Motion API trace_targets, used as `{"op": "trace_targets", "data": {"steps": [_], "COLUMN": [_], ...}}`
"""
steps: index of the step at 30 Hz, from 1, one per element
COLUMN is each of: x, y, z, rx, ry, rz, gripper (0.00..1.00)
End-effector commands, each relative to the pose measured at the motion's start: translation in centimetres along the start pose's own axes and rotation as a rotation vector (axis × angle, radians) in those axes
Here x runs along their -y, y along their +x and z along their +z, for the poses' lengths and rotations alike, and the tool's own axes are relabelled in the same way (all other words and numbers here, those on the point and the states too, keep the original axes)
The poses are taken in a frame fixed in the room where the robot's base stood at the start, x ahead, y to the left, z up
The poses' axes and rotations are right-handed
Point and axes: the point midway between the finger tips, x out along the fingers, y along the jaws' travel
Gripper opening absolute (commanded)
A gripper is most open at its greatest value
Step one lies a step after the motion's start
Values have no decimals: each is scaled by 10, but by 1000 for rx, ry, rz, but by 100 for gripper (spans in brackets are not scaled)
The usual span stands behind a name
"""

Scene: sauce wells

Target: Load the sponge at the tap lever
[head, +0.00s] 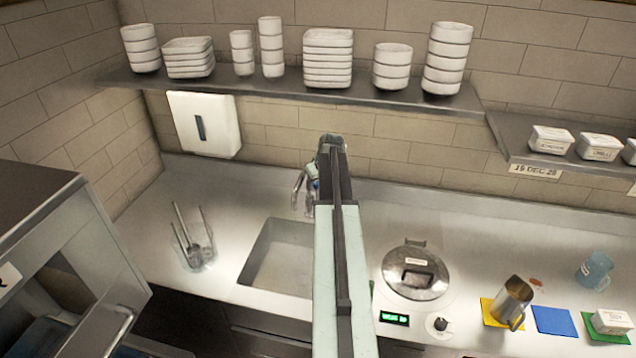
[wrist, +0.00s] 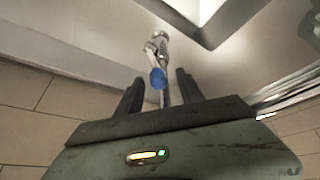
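The silver tap (head: 300,190) stands at the back edge of the sink (head: 262,262), partly hidden by my arm in the head view. A blue rounded part, which looks like the lever end (wrist: 157,78), shows on the tap in the wrist view. My gripper (wrist: 160,88) is open, its two dark fingers apart, with the blue part in line with the gap between them. I cannot tell whether the fingers touch it. In the head view my arm hides the fingers. I see no clear sponge in either view.
A shelf (head: 300,87) with stacked white dishes runs above the tap. A wire-handled clear holder (head: 195,250) stands left of the sink. Right of my arm are a lidded round well (head: 415,272), a metal jug (head: 511,300) and a blue mat (head: 554,320).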

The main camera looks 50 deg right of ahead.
Motion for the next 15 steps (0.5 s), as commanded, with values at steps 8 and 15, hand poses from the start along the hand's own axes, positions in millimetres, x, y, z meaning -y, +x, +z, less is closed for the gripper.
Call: {"op": "trace_targets", "data": {"steps": [8,15], "x": [-2,-2], "y": [-2,-31], "z": [0,-2], "rx": [-2,-2], "ry": [1,1], "rz": [2,2], "gripper": [44,44]}}
